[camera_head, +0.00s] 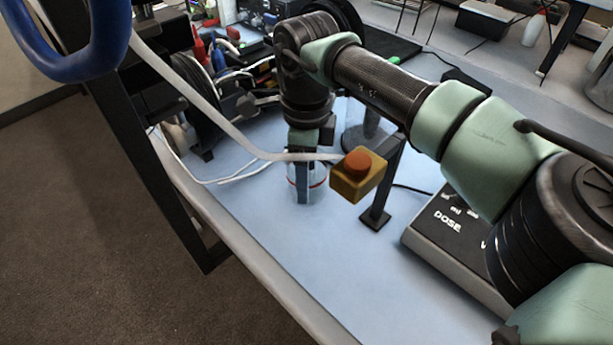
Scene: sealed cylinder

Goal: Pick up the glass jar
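A clear glass jar (317,190) with a red band stands on the pale blue table top, left of the yellow button box. My gripper (303,188) points straight down at the jar. One dark finger covers the middle of the jar's near side, and glass shows on both sides of it. The other finger is hidden, so I cannot tell whether the fingers touch the jar or are closed on it. The jar looks upright, and its top is hidden by my gripper.
A yellow box with an orange button (359,173) sits on a black post right of the jar. A white cable (225,128) runs to it. A grey device marked DOSE (450,235) stands at the right. Clutter fills the back left. The front table is clear.

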